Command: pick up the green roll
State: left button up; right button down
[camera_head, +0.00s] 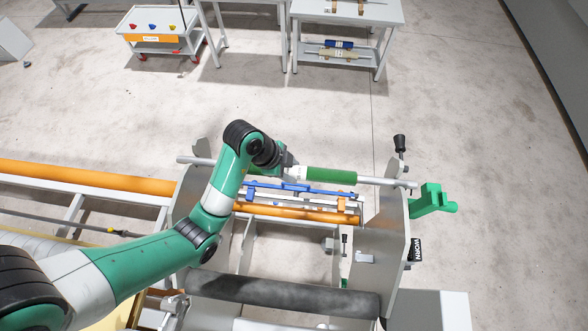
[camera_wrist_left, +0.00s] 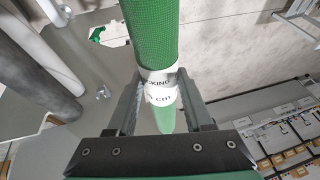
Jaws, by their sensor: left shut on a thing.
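The green roll (camera_head: 331,175) is a green sleeve on a light grey shaft that spans the top of the machine frame, from the left end plate to the right one. In the left wrist view the green roll (camera_wrist_left: 157,28) runs away between the fingers, with a white printed label around it. My left gripper (camera_head: 291,172) is shut on the roll, left of the uncovered green stretch, and hides part of it. The left fingers also show in the wrist view (camera_wrist_left: 160,95), one on each side. I cannot tell whether the shaft touches the end plates.
Below the roll are a blue bar (camera_head: 300,187) and an orange roller (camera_head: 310,214). The right end plate (camera_head: 385,235) has a green bracket (camera_head: 431,201) beside it. A dark roller (camera_head: 285,292) lies nearer. A white cart (camera_head: 158,30) and tables stand behind; the floor between is open.

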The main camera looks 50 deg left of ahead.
aim_at(300, 167)
pick_arm(q)
grip_shut()
notch_tip(300, 167, up, 5)
jog(key=shift+w+r+p, duration=0.1)
jog(key=shift+r+p, duration=0.1)
jog(key=shift+p, duration=0.45)
notch_tip(300, 167, up, 5)
jog(key=p, duration=0.4)
jog(key=shift+f+p, duration=0.1)
jog(key=shift+p, duration=0.3)
